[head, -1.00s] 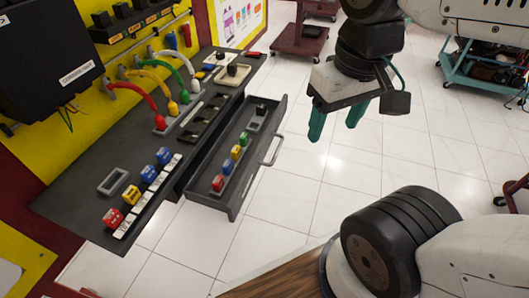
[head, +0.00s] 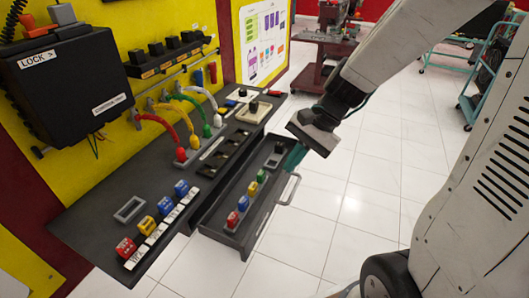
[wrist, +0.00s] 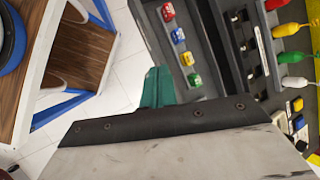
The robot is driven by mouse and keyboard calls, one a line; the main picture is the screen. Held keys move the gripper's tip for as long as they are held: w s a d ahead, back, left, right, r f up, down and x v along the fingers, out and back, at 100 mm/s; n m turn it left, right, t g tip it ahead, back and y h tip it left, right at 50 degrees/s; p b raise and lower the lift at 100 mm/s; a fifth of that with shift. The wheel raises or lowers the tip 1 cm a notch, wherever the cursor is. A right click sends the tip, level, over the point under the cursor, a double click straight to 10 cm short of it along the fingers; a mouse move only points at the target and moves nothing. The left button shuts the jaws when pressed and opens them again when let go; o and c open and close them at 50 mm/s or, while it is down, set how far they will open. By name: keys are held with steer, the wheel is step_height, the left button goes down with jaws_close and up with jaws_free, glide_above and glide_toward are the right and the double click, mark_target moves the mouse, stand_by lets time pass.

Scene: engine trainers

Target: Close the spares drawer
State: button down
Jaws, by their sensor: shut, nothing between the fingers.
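The spares drawer (head: 265,213) is pulled out from under the dark bench top (head: 95,222). Its bar handle (head: 289,190) is on the outer front, facing right. Inside are red, blue, yellow and green blocks and a dark knob-like part. My gripper (head: 295,156) is shut and empty, its teal fingers near the far end of the drawer front, by the handle. Whether they touch is unclear. In the wrist view the shut fingers (wrist: 158,87) appear just left of the open drawer (wrist: 206,48); I cannot make out the handle there.
The bench carries coloured blocks (head: 147,225) and labels. Coloured cables (head: 181,152) rise to the yellow board behind it. A dark red cart (head: 318,70) and a teal trolley (head: 470,105) stand farther back. The tiled floor (head: 320,225) right of the drawer is clear.

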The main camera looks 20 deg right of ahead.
steer(key=w+d+f+m+t+y, duration=0.1)
steer(key=w+f+m+t, duration=0.15)
steer(key=w+m, duration=0.25)
steer(key=w+d+f+m+t, duration=0.1)
steer(key=w+d+f+m, duration=0.1)
steer(key=w+f+m, duration=0.3)
steer(key=m+t+h, duration=0.1)
steer(key=m+t, duration=0.2)
steer(key=m, duration=0.3)
glide_toward(256, 155)
steer(key=x, duration=0.6)
steer(key=shift+s+a, duration=0.1)
steer(key=shift+s, duration=0.1)
steer(key=shift+w, duration=0.1)
